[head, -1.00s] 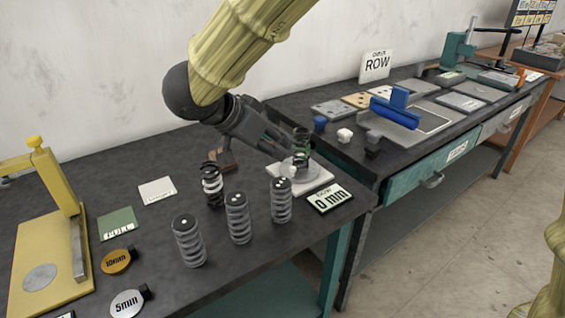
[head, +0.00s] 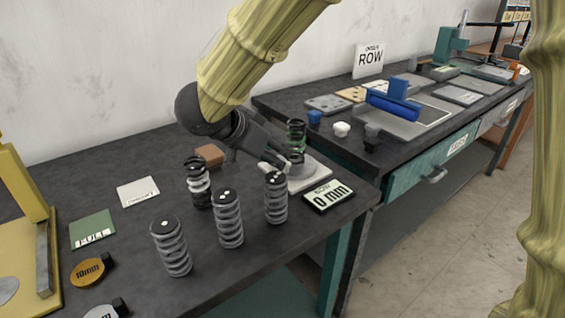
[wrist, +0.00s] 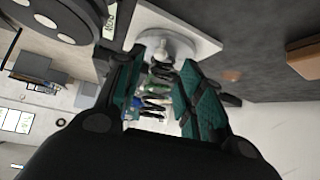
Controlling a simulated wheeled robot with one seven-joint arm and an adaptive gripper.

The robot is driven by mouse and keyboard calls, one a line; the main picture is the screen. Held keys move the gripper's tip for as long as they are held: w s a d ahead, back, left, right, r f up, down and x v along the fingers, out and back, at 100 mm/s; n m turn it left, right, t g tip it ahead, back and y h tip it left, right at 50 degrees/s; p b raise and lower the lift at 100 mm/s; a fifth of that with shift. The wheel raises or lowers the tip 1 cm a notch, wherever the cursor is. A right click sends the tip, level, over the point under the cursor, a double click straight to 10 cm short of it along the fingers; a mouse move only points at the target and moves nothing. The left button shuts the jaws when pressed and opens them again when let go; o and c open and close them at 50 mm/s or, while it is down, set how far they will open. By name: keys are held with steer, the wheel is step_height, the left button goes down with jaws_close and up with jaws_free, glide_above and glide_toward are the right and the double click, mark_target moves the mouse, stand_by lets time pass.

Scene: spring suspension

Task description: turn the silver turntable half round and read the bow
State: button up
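The silver turntable (head: 300,172) sits on a white base plate (head: 316,177) near the bench's right end; its pale round top (wrist: 165,46) also shows in the wrist view. A dark coil spring with a green band (head: 296,138) stands upright there. The readout (head: 328,196), marked BOW, shows 0 mm. My gripper (head: 278,165) is low beside the turntable and hides part of it. In the wrist view its teal-padded fingers (wrist: 158,95) are apart, with the spring's coils (wrist: 155,88) seen between them. I cannot tell whether they touch anything.
Three grey springs (head: 229,218) stand just in front, with a black-and-white spring (head: 198,182) behind them. A brown block (head: 209,156) lies behind my gripper. A second bench with a blue tool (head: 392,104) adjoins on the right. Bare bench top lies at the front middle.

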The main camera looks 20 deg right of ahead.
mark_target(287, 162)
steer(key=shift+b+x, duration=0.4)
steer(key=shift+x, duration=2.35)
jaws_close()
